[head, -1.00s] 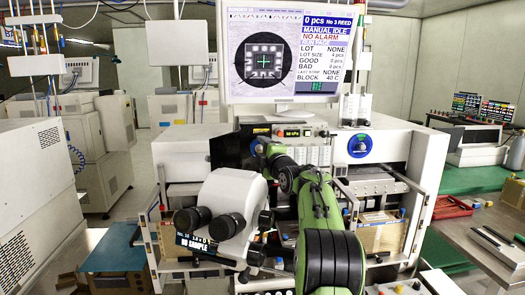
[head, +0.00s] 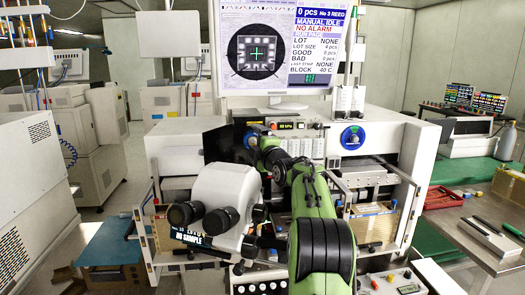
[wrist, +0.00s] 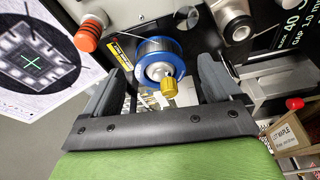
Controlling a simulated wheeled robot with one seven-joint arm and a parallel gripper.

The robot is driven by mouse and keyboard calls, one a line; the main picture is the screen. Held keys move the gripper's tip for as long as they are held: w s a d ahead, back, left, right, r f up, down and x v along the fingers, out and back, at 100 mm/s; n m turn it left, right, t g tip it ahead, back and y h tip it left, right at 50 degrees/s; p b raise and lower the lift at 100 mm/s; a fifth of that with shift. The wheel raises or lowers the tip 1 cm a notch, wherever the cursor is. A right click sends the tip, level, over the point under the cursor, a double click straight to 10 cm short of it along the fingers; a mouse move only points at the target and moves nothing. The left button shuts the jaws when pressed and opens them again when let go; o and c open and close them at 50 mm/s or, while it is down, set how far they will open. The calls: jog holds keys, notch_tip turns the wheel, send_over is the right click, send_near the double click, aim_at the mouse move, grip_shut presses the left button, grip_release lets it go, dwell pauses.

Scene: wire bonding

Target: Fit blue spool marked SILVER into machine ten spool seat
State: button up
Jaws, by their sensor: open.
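A blue-rimmed spool (wrist: 142,47) with a dark wound middle shows in the wrist view, face toward the camera. A brass-coloured knob (wrist: 169,88) stands in front of its hub. My gripper (wrist: 163,58) is open, with one dark finger on each side of the spool and visible gaps between. I cannot tell whether the spool rests on a seat, and no SILVER mark is readable. The bonding machine (head: 385,150) stands ahead in the head view. My arm reaches to its upper front, where my fingers are not clearly visible. A blue round part (head: 353,138) is on its front right.
An orange-red knob (wrist: 88,38) and a black-and-silver knob (wrist: 236,29) flank the spool. The monitor (head: 275,50) stands above the machine, and a white microscope (head: 230,190) is left of my arm. A steel bench (head: 460,225) is at right.

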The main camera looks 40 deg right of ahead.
jog(key=b+v, duration=0.3)
jog(key=v, duration=1.2)
jog(key=shift+b, duration=0.35)
